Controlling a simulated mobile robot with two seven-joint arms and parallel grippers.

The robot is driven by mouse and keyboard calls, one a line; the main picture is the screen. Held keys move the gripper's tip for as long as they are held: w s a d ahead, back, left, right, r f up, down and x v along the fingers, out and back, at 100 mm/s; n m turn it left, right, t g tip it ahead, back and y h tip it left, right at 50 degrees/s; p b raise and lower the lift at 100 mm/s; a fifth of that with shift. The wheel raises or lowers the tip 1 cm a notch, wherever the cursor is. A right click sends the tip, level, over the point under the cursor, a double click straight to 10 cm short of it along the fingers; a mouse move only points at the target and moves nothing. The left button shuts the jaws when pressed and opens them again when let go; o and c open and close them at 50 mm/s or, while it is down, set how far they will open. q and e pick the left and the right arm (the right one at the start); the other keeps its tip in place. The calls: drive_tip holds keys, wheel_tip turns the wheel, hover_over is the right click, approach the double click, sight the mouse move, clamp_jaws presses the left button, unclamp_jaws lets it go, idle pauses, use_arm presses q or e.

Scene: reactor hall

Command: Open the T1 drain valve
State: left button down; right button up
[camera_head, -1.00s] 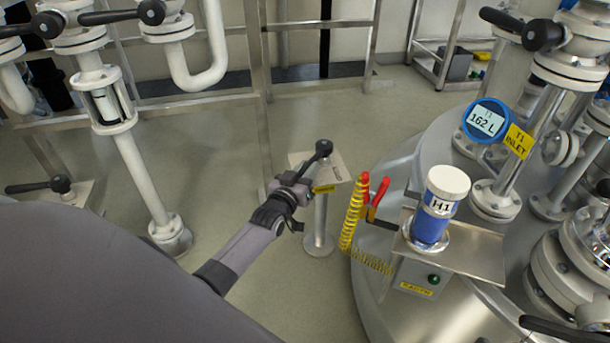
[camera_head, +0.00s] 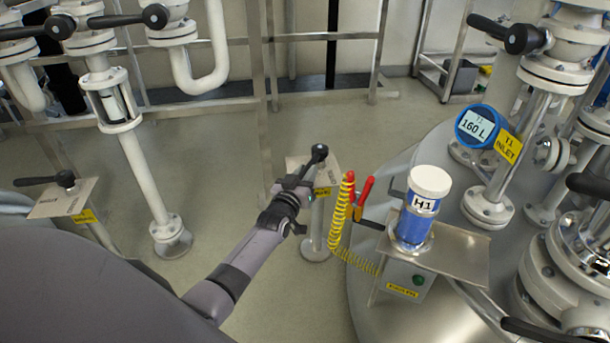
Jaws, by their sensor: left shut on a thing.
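A black lever handle (camera_head: 318,153) sits on top of a small pedestal with a metal plate (camera_head: 298,161), in the middle of the head view. I take it as the T1 drain valve, but its yellow label (camera_head: 322,192) is too small to read. My left gripper (camera_head: 303,178) is shut on the lever, which points from its hub toward the lower left. The gripper hides the lever's outer end. The blue round T1 gauge (camera_head: 477,125) on the tank reads 160 L. My right gripper is not in view.
The T1 tank (camera_head: 375,200) fills the right side, with a white-capped H1 bottle (camera_head: 419,203) on a shelf. A yellow coiled cable (camera_head: 338,225) and red-handled tool (camera_head: 365,191) hang close right of the pedestal. Another lever valve (camera_head: 65,180) stands left.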

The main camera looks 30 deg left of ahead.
use_arm(q)
drive_tip(key=shift+d+f, duration=0.1)
drive_tip(key=c, duration=1)
unclamp_jaws()
drive_tip(key=shift+o, duration=0.2)
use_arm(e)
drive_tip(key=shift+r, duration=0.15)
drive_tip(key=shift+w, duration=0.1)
use_arm(q)
drive_tip(key=shift+s, duration=0.15)
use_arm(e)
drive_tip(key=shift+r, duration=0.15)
use_arm(q)
drive_tip(key=shift+s+p, duration=0.25)
drive_tip(key=shift+p, duration=0.05)
drive_tip(key=s+d+p, duration=0.1)
drive_tip(key=s+p, duration=0.2)
drive_tip(key=s, duration=0.3)
drive_tip(key=shift+s, duration=0.15)
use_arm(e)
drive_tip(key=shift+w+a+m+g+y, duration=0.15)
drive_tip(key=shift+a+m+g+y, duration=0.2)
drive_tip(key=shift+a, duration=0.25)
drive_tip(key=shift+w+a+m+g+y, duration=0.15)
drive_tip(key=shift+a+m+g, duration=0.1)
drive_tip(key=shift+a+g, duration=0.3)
use_arm(q)
drive_tip(key=shift+d, duration=0.1)
